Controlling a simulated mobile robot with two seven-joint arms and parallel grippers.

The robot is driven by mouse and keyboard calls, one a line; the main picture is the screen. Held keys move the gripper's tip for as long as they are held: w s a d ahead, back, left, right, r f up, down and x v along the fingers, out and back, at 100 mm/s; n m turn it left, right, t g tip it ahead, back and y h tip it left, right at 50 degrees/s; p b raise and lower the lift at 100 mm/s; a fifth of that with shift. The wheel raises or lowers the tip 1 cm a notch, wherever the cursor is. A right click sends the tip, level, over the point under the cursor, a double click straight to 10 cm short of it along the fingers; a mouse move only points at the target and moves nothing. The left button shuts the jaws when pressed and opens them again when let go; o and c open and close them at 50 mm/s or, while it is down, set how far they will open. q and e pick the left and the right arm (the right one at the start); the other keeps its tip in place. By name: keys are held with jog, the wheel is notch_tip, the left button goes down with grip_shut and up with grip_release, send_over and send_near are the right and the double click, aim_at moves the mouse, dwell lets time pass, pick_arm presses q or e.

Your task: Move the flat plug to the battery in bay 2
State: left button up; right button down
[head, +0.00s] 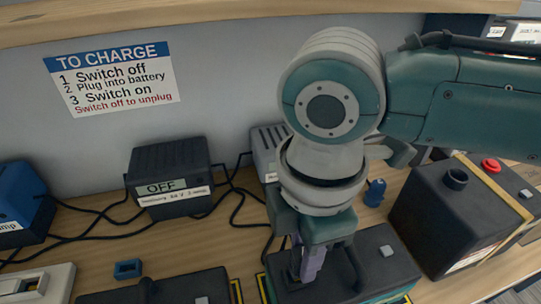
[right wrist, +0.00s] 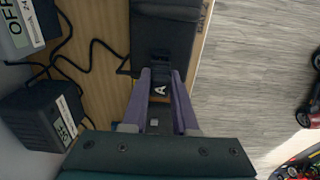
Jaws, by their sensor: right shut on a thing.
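My right gripper (head: 308,262) points down over the near end of a dark battery (head: 385,262) at the front middle. In the right wrist view its purple fingers (right wrist: 161,85) are closed on a small black plug (right wrist: 160,90) marked "A". The plug lies against the end of the dark battery (right wrist: 162,30); I cannot tell whether it is seated in it. Another dark battery (head: 190,288) lies at the front left. A bigger black battery (head: 440,215) with a yellow strap stands at the right. My left gripper is not in view.
A black charger (head: 168,172) reads OFF, and a grey charger (head: 264,143) stands partly behind my arm. A blue charger (head: 18,200) is at the far left. Loose black cables (head: 95,232) cross the bench. A blue cap-like piece (head: 375,192) stands near the right battery.

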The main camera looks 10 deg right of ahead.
jog(key=shift+f+b, duration=0.4)
jog(key=shift+f, duration=0.35)
jog(key=c, duration=0.6)
grip_release()
jog(key=shift+r, duration=0.15)
notch_tip(320, 180, up, 10)
jog(key=shift+f+p, duration=0.1)
jog(key=shift+p, duration=0.6)
